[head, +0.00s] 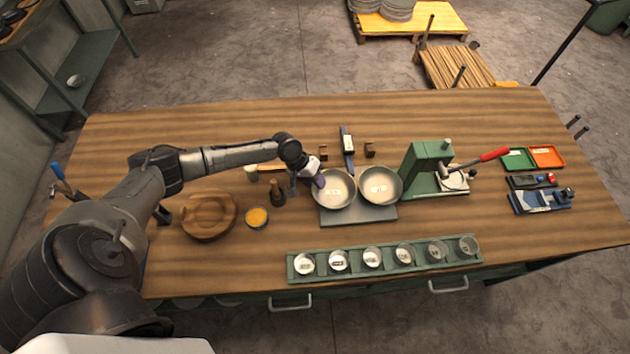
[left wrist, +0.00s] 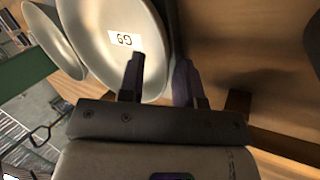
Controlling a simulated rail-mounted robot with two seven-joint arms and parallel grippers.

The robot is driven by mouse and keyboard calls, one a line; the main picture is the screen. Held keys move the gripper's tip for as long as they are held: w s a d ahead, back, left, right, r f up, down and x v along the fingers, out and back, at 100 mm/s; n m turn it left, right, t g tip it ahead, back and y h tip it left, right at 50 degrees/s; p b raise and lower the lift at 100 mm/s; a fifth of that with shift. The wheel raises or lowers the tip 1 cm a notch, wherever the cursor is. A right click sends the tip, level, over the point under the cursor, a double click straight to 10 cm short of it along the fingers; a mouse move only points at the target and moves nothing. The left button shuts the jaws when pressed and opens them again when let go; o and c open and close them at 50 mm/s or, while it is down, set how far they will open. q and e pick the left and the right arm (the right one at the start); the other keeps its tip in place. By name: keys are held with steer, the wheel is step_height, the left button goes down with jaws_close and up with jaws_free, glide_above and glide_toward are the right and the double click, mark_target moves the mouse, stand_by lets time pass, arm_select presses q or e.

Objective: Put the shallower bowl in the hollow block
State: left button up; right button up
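Two metal bowls stand side by side on a grey plate (head: 358,218) in the head view: the left bowl (head: 335,200) and the right bowl (head: 380,197). I cannot tell from here which is shallower. The round wooden hollow block (head: 209,228) sits further left on the table. My left gripper (head: 318,182) is at the left bowl's left rim. In the left wrist view its fingers (left wrist: 158,80) are apart, one over the inside of the labelled near bowl (left wrist: 105,30), one outside the rim. The other bowl (left wrist: 52,38) shows behind. My right gripper is out of view.
A small bowl with orange contents (head: 256,217) and a dark pestle-like item (head: 278,194) stand between block and bowls. A green rack of cups (head: 385,258) lies in front. A green press (head: 424,168) stands right of the bowls.

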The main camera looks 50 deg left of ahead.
arm_select(q)
steer(key=shift+f, duration=0.15)
steer(key=shift+o, duration=0.3)
steer(key=b+v, duration=0.1)
steer(key=v, duration=1.2)
steer(key=shift+a+r, duration=0.2)
steer(key=shift+r, duration=0.15)
steer(key=shift+w, duration=0.1)
